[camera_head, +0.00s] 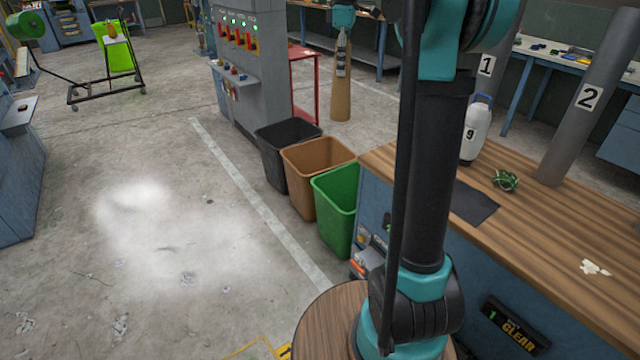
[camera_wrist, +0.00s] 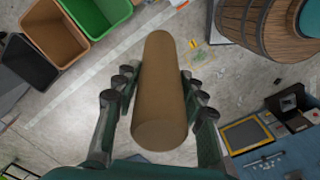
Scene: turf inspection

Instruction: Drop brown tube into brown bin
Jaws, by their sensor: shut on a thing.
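The brown tube (camera_head: 341,100) hangs upright from my gripper (camera_head: 341,58), which is shut on its upper part. In the wrist view the tube (camera_wrist: 160,92) sits between the two fingers of my gripper (camera_wrist: 158,80). The brown bin (camera_head: 302,188) stands on the floor between a black bin and a green bin. In the head view the tube appears above and slightly right of the brown bin, apart from it. The brown bin (camera_wrist: 55,33) is at the upper left in the wrist view, away from the tube. Its bottom is hidden in the head view.
The black bin (camera_head: 272,165) and green bin (camera_head: 337,220) flank the brown bin closely. A wooden-topped bench (camera_head: 540,225) stands right of them, and a grey control cabinet (camera_head: 240,85) behind. A wooden barrel (camera_wrist: 262,28) is at the wrist view's upper right.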

